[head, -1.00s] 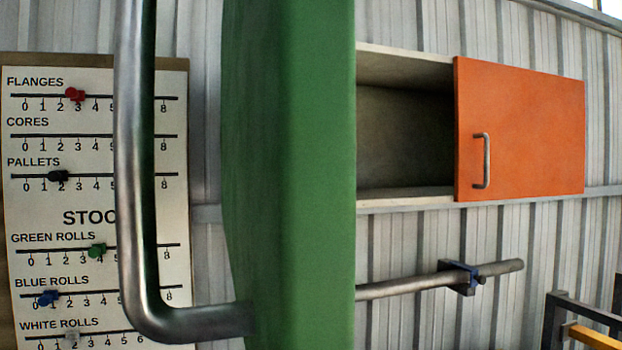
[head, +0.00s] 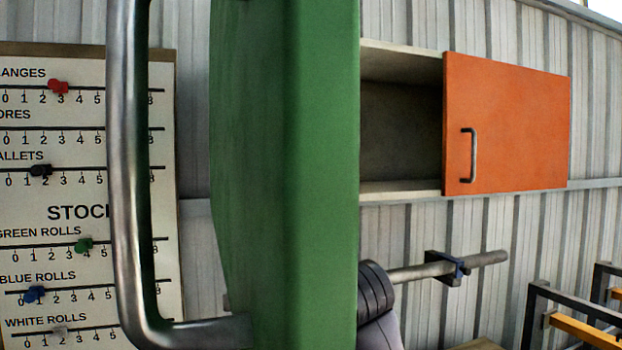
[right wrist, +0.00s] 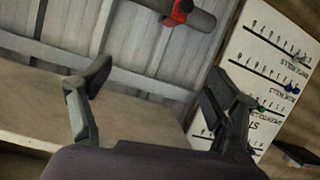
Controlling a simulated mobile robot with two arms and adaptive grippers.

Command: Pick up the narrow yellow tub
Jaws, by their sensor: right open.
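No narrow yellow tub shows in either view. In the right wrist view my right gripper (right wrist: 160,105) is open with nothing between its fingers. A bench-like surface (right wrist: 35,105) lies beyond it, with the corrugated wall behind. My left gripper is not in view. In the head view a green panel (head: 285,180) with a metal handle (head: 128,180) fills the middle and hides what is behind it.
An orange door (head: 510,125) stands beside an open, empty-looking wall compartment (head: 400,130). A metal bar (head: 420,270) with a blue clamp is below. A stock board (head: 90,220) hangs left. Dark frames (head: 570,310) stand lower right.

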